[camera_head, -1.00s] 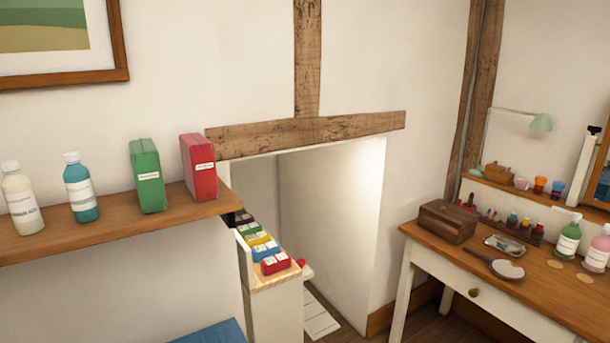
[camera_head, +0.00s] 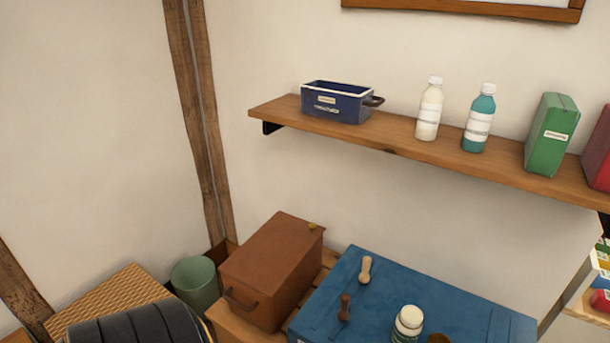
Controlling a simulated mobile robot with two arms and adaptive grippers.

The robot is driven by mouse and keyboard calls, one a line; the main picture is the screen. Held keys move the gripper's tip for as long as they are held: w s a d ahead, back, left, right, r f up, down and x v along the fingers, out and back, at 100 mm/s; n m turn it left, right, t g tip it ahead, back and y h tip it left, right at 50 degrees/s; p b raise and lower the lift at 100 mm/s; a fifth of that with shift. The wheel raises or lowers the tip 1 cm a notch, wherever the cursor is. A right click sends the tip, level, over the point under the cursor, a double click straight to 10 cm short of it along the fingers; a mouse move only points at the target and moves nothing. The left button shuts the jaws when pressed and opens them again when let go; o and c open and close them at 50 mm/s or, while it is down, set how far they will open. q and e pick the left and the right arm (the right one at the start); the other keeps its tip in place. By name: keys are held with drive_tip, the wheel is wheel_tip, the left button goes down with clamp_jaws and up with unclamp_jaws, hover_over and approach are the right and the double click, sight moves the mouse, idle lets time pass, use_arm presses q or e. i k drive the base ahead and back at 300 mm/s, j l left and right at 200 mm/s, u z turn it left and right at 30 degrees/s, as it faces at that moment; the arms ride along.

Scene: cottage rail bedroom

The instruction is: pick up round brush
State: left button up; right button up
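I cannot single out the round brush for sure. On the blue top (camera_head: 400,283) at the bottom lie a pale wooden peg-like piece (camera_head: 365,270) and a darker brown one (camera_head: 344,308). A jar with a white lid (camera_head: 408,322) stands there too. A small brown round thing (camera_head: 438,339) shows beside the jar, cut off by the bottom edge; I cannot tell what it is. Neither of my grippers is in view.
A wall shelf (camera_head: 400,147) holds a navy bin (camera_head: 337,102), white bottle (camera_head: 429,108), teal bottle (camera_head: 479,118) and green box (camera_head: 552,134). A brown box (camera_head: 272,268), green bin (camera_head: 196,283), woven surface (camera_head: 108,300) and black ribbed object (camera_head: 140,326) lie lower left.

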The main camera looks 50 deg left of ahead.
sight(342, 315)
drive_tip(key=u, duration=1.25)
